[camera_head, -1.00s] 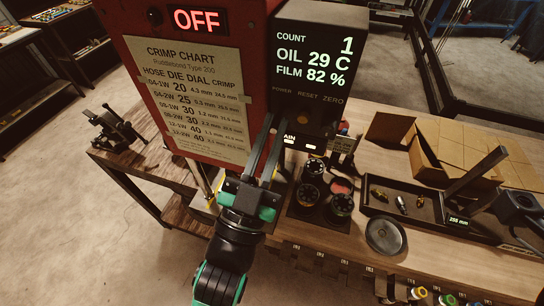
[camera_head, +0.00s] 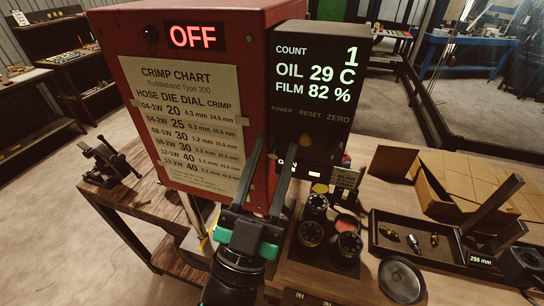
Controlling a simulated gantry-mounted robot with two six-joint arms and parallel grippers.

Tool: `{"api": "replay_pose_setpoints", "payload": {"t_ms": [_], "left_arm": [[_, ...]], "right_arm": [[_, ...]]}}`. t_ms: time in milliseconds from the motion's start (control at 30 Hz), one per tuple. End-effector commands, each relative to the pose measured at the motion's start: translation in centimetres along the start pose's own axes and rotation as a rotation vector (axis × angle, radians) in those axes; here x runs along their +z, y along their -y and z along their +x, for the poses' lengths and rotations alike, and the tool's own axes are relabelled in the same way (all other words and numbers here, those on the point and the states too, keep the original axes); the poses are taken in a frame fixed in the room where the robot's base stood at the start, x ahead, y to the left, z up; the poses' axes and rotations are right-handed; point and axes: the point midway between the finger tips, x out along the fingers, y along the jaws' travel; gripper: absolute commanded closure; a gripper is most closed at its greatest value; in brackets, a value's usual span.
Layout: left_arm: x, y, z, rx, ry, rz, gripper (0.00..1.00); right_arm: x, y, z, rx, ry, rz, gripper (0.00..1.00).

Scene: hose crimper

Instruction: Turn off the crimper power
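The red crimper (camera_head: 222,60) stands at centre left, with a lit red "OFF" sign (camera_head: 193,36) at its top and a crimp chart (camera_head: 185,115) below. Its black control panel (camera_head: 318,85) reads count 1, oil 29 C, film 82 %, with POWER, RESET and ZERO labels. My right gripper is not in view.
Black round dies (camera_head: 312,233) stand on the bench right of my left gripper. A metal dish (camera_head: 401,279), a black tray (camera_head: 402,222) of small fittings and a cardboard box (camera_head: 450,195) lie further right. A vise (camera_head: 107,162) is on the left.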

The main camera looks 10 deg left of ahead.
Motion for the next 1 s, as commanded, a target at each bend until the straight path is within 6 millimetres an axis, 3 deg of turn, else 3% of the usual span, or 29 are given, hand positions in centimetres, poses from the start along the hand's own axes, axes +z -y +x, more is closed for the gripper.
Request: {"api": "replay_pose_setpoints", "payload": {"t_ms": [367,800,1000], "left_arm": [[0.2,-0.1,-0.8,0.001,0.002,0.000,0.57],[0.3,-0.1,-10.2,0.001,0.002,0.000,0.57],[0.0,0.0,-11.7,0.000,0.001,0.001,0.57]], "right_arm": [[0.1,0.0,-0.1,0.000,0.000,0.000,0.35],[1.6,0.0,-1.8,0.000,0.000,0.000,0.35],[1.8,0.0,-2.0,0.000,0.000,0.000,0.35]]}}
